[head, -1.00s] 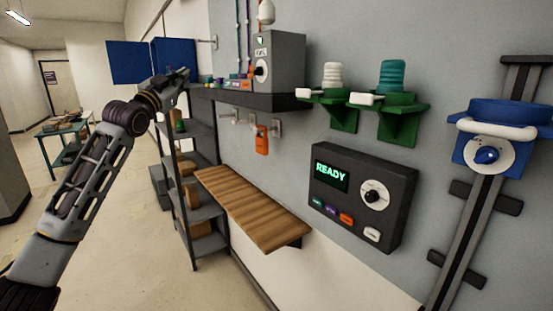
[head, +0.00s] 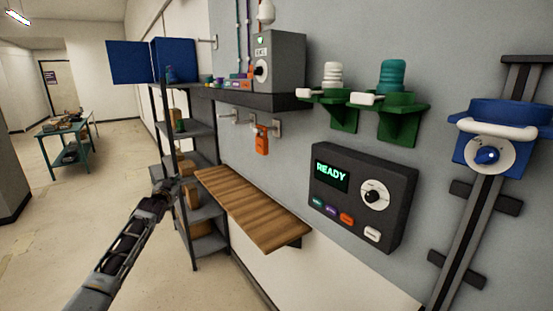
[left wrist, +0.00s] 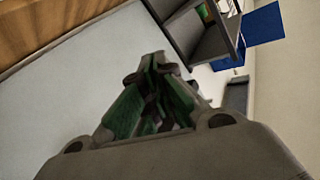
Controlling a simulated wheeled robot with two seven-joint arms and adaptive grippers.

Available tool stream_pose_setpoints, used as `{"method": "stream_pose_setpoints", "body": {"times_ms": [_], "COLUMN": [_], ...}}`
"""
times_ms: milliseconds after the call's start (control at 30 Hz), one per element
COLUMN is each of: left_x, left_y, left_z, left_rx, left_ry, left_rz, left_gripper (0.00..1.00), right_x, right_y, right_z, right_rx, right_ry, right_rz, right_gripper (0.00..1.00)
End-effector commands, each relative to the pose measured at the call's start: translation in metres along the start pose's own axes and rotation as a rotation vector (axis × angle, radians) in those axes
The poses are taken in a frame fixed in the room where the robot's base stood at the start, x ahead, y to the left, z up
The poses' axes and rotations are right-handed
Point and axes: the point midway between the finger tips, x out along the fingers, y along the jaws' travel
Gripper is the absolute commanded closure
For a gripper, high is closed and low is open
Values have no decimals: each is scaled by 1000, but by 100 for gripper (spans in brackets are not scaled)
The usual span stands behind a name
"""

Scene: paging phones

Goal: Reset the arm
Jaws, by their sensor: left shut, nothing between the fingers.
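My left arm comes in from the lower left in the head view. Its gripper (head: 172,187) is small and dark there, in front of the grey shelf rack and left of the wooden wall shelf. In the left wrist view the left gripper (left wrist: 158,62) has its green-padded fingers drawn together at the tips, shut with nothing between them. It touches nothing that I can see. My right gripper is in neither view.
The wooden shelf (head: 250,208) juts from the wall near my left gripper. The grey rack (head: 200,215) stands behind it. A dark panel reading READY (head: 362,197) and a blue device (head: 497,135) are on the wall. Open floor (head: 60,240) lies at left.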

Motion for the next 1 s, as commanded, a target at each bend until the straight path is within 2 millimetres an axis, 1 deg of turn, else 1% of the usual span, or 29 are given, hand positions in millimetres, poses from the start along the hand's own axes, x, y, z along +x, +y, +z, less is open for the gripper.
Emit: {"method": "stream_pose_setpoints", "body": {"times_ms": [33, 67, 100, 167, 200, 267, 300, 367, 400, 467, 500, 567, 600, 767, 800, 867, 1000], "left_x": [-1, -2, -3, -6, -9, -13, -17, -23, -28, -36, -41, -50, -57, -87, -96, -109, -143], "left_y": [8, 12, 16, 24, 30, 38, 43, 51, 57, 66, 72, 80, 86, 110, 116, 126, 148], "left_z": [26, 39, 57, 83, 101, 127, 145, 170, 188, 212, 229, 254, 270, 334, 349, 371, 422], "left_rx": [3, 6, 12, 17, 21, 26, 29, 35, 38, 41, 44, 49, 51, 57, 58, 59, 59], "left_ry": [-32, -47, -69, -101, -123, -155, -177, -210, -232, -264, -286, -318, -340, -427, -448, -480, -554], "left_rz": [5, 6, 9, 13, 17, 23, 27, 33, 38, 46, 51, 59, 66, 90, 96, 107, 130], "left_gripper": [100, 100, 100, 100, 100, 100, 100, 100, 100, 100, 100, 100, 100, 100, 100, 100, 100], "right_x": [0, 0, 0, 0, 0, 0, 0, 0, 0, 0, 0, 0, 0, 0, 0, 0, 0], "right_y": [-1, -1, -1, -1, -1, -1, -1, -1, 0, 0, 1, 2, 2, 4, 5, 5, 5], "right_z": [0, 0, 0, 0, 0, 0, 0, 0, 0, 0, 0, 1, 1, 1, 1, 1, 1], "right_rx": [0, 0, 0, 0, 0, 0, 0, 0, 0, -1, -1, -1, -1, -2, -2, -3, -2], "right_ry": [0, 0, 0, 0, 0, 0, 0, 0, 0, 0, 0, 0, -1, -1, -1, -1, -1], "right_rz": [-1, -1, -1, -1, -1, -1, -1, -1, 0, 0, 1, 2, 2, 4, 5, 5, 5], "right_gripper": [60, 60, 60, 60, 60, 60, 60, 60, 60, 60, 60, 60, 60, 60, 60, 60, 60]}}
